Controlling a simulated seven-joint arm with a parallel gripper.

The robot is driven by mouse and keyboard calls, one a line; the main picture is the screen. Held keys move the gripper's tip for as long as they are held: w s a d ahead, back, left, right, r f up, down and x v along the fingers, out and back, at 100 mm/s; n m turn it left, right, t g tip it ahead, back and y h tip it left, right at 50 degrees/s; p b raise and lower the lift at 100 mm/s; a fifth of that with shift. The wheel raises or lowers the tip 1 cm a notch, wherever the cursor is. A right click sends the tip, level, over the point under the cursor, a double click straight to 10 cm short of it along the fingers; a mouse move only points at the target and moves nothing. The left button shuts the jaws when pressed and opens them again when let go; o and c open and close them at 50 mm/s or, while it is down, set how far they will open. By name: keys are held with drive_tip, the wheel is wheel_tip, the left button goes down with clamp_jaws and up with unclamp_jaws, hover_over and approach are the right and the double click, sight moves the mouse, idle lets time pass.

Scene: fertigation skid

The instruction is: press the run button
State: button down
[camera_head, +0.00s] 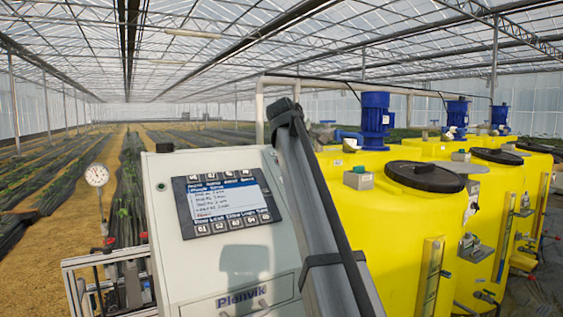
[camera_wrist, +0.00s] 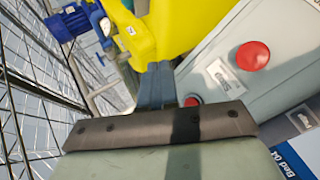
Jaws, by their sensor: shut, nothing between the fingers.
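In the head view the grey control cabinet (camera_head: 185,275) carries a screen (camera_head: 229,207) between rows of small keys. I cannot make out a run button there. In the wrist view a large red round button (camera_wrist: 253,55) sits on the cabinet's grey face, beside a small label plate (camera_wrist: 225,76) too blurred to read. A smaller red part (camera_wrist: 192,101) shows just right of my gripper (camera_wrist: 158,72), partly hidden by it. My gripper is shut and empty, near the cabinet face; I cannot tell whether it touches anything. Its tips are not discernible in the head view.
Yellow tanks (camera_head: 375,220) with black lids and blue motors (camera_head: 376,120) stand right of the cabinet. A pressure gauge (camera_head: 97,175) and pipework stand to its left. A blue-and-white panel (camera_wrist: 300,150) lies at the wrist view's lower right. My arm covers the cabinet's right side.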

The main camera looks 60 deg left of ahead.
drive_tip(key=s+a+r, duration=0.1)
drive_tip(key=s+r, duration=0.3)
drive_tip(key=shift+a+r+n, duration=0.2)
drive_tip(key=shift+a+n, duration=0.2)
drive_tip(key=shift+a+f, duration=0.15)
drive_tip(key=shift+a+f, duration=1.4)
drive_tip(key=shift+f, duration=0.2)
drive_tip(key=shift+a+f, duration=1.4)
drive_tip(key=shift+f, duration=0.15)
drive_tip(key=shift+a+f, duration=0.3)
drive_tip(key=shift+a+f, duration=0.25)
drive_tip(key=shift+f, duration=0.05)
idle(0.7)
drive_tip(key=shift+d+r, duration=0.1)
idle(0.3)
drive_tip(key=shift+d+r, duration=0.45)
drive_tip(key=shift+r, duration=0.1)
